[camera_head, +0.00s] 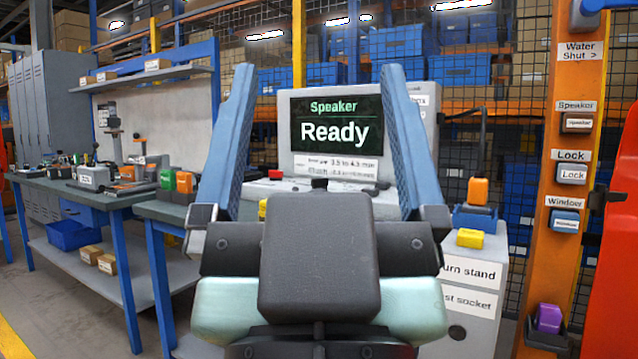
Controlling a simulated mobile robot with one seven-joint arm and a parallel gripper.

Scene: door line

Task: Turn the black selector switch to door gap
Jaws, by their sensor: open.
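My gripper (318,70) is open and empty, its two blue fingers spread wide and pointing up and away. Between them stands a grey test station with a dark screen (336,125) reading "Speaker Ready". Below the screen, a small black knob (320,183), seemingly the selector switch, shows just above my gripper's dark palm. Most of the knob's panel is hidden by my gripper, so I cannot read its position or any "door gap" marking. The fingers are apart from the knob in the picture. A red button (275,173) sits left of the knob.
A workbench (110,195) with tools stands at left. Right of the station, orange and yellow blocks (477,191) sit near a cabinet labelled "turn stand". An orange post (570,190) with labelled parts and a red panel (615,240) stand at far right.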

